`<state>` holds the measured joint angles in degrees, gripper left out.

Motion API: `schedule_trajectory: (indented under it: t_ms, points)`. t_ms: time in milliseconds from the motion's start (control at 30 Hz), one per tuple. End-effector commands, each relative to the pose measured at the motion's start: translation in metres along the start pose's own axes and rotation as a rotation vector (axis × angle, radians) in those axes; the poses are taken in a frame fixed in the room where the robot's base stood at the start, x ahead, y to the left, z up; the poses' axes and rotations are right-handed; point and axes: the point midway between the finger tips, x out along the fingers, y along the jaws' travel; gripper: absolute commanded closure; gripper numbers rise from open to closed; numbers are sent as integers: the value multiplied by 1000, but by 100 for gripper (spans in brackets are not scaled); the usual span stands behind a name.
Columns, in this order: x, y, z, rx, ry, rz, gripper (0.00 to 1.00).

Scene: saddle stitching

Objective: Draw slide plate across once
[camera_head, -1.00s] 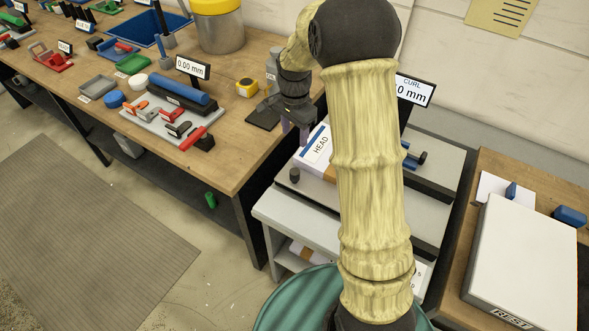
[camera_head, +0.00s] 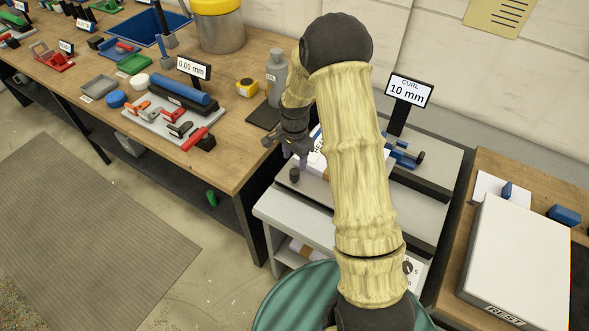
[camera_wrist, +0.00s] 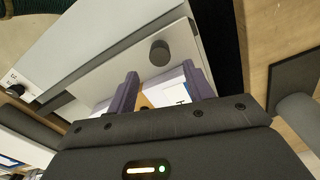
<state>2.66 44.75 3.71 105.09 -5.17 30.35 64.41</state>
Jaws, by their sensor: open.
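The slide plate is a grey flat plate (camera_head: 318,192) on top of the pale bench machine, partly hidden by my arm. A dark round knob (camera_head: 294,174) stands near its left end; the knob also shows in the wrist view (camera_wrist: 160,53). My gripper (camera_head: 295,156) is open and empty, with its purple fingers pointing down beside the knob. In the wrist view my gripper (camera_wrist: 160,70) has the knob beyond and roughly centred between its fingertips, not between the fingers. A white block with a blue stripe and lettering (camera_head: 317,150) lies behind the gripper, mostly hidden.
The wooden workbench (camera_head: 240,150) at left holds staplers, a grey bottle (camera_head: 277,76) and a yellow tape measure (camera_head: 246,87). A white REST block (camera_head: 525,255) stands at right.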

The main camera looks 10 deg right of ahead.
Motion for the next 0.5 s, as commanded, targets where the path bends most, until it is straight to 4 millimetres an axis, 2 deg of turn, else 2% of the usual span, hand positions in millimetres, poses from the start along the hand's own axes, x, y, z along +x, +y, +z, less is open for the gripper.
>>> schedule_trajectory:
  t_ms: [300, 500]
  points:
    - [46, 1, 1, 0, -2, 3, 48]
    - [67, 0, 0, 0, -1, 1, 48]
